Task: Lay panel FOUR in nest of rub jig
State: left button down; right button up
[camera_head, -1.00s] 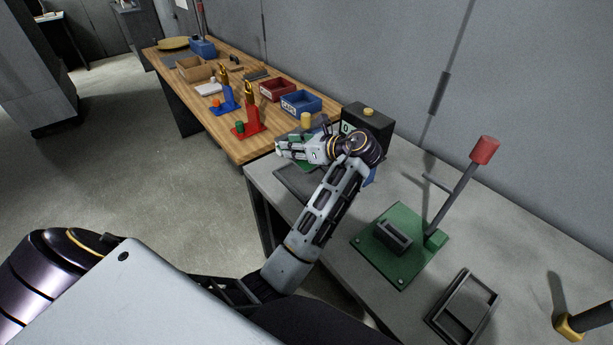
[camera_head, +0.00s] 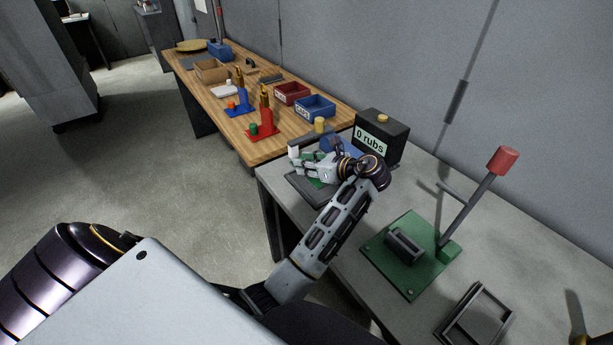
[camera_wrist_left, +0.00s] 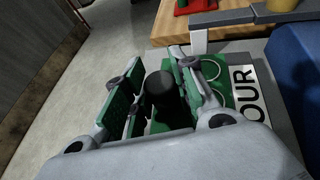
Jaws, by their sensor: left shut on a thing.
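My left gripper (camera_head: 307,163) is low over the dark grey base (camera_head: 298,190) of the rub jig. In the left wrist view its fingers (camera_wrist_left: 157,78) are closed around a black round knob (camera_wrist_left: 160,90). Beneath the knob is panel FOUR, a green panel (camera_wrist_left: 222,84) with a white label on which "OUR" shows; a bit of its green (camera_head: 318,183) shows under the gripper in the head view. The gripper hides the nest and most of the panel, so I cannot tell whether the panel is seated. My right gripper is out of view.
A black counter box (camera_head: 383,138) reading "0 rubs" stands behind the jig. The jig's grey bar (camera_wrist_left: 232,16) and a blue part (camera_wrist_left: 292,78) are close to the gripper. A green lever press (camera_head: 405,255) stands to the right. A wooden bench (camera_head: 220,110) holds bins and stands.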

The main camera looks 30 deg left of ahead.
pick_arm(q)
notch_tip(320, 180, down, 4)
jog(key=shift+f, duration=0.4)
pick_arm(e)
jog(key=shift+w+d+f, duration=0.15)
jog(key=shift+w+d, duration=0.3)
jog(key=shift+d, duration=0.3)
pick_arm(q)
jog(key=shift+f, duration=0.1)
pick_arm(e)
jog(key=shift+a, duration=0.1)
